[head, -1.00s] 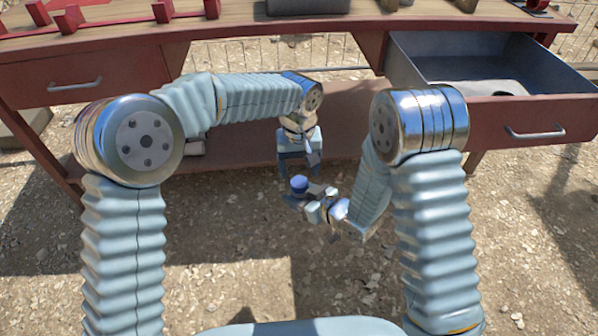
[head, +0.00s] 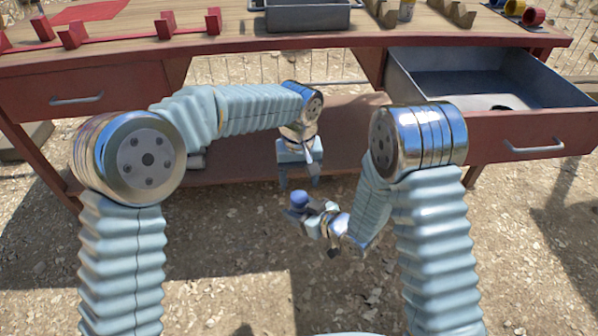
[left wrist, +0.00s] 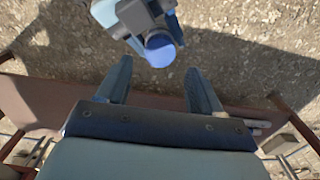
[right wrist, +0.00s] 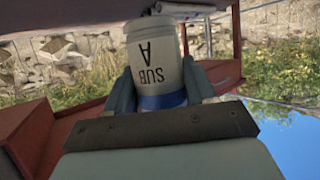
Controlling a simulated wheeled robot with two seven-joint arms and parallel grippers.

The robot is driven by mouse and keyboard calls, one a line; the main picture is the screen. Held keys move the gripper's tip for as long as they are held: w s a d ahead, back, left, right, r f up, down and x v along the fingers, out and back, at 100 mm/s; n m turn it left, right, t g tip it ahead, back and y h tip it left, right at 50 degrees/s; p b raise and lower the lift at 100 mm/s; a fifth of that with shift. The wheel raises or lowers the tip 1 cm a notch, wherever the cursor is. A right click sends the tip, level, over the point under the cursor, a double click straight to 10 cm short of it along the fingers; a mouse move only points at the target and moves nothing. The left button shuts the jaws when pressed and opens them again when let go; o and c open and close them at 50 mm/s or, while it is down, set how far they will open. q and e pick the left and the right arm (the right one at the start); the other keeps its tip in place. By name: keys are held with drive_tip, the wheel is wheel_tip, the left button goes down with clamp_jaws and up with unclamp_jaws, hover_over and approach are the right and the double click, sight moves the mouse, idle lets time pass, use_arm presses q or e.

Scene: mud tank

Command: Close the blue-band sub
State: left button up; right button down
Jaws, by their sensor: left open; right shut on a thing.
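The blue-band sub is a white canister marked "SUB A" (right wrist: 150,60) with a blue band. My right gripper (right wrist: 157,88) is shut around it; the lettering is upside down in the right wrist view. In the head view its blue end (head: 299,199) points up and my right gripper (head: 308,214) is low, in front of the bench. My left gripper (head: 299,180) is open and empty, pointing down just above the sub. In the left wrist view the round blue end (left wrist: 159,51) lies just beyond and between the open fingers (left wrist: 157,72). Whether that end is a lid cannot be told.
A red workbench (head: 230,47) stands behind, with an open grey-lined drawer (head: 480,75) at right and a lower shelf (head: 345,120). A grey tray (head: 305,17), red racks (head: 165,25) and coloured cylinders (head: 515,8) sit on top. Gravel ground in front is clear.

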sight(299, 196)
use_arm(q)
wheel_tip(299, 196, down, 6)
idle(0.4)
drive_tip(key=c, duration=0.9)
drive_tip(key=o, duration=1)
drive_tip(key=shift+r, duration=0.1)
drive_tip(key=shift+r, duration=2.25)
